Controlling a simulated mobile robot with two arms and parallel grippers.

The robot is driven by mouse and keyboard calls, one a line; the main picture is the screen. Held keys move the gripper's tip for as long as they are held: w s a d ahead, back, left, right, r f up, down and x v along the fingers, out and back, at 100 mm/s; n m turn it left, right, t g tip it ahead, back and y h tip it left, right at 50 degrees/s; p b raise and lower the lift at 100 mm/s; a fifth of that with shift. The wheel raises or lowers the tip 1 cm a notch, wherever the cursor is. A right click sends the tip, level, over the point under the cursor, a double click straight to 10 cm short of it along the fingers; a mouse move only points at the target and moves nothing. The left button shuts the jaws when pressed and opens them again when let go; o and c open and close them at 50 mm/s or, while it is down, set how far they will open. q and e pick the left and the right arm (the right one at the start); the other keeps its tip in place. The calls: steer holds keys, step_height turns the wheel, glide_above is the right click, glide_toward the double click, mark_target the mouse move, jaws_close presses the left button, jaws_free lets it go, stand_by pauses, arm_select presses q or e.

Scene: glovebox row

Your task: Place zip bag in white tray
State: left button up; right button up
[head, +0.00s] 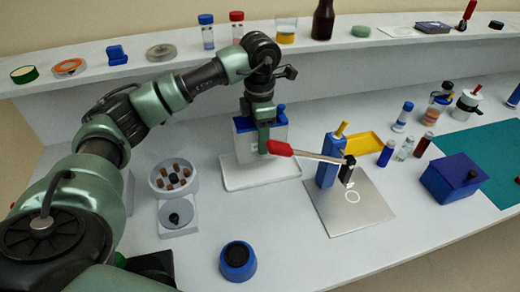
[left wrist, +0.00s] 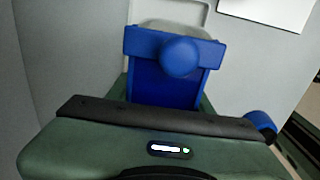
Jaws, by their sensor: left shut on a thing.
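The zip bag (head: 245,142) has a pale grey body and blue parts at its top. My left gripper (head: 263,138) is shut on it, coming down from above. The bag is upright over the white tray (head: 262,178), which lies flat on the bench. The bag's lower edge overlaps the tray's back part; I cannot tell if it touches. In the left wrist view a blue bar with a round knob (left wrist: 181,57) shows just beyond the gripper, with part of the pale tray rim behind. My right gripper is not in view.
A red-handled tool (head: 280,148) reaches across toward a blue holder (head: 328,162), close beside my gripper. A metal plate (head: 350,205) lies right of the tray. A raised shelf (head: 190,62) runs behind.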

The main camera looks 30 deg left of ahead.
arm_select(q)
steer(key=shift+f, duration=0.6)
step_height(320, 180, down, 4)
steer(key=shift+p, duration=0.3)
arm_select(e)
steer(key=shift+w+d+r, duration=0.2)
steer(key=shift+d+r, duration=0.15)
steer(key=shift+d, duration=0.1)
arm_select(q)
steer(key=shift+f, duration=0.2)
steer(key=o, duration=1.5)
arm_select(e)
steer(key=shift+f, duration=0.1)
arm_select(q)
steer(key=shift+r, duration=0.2)
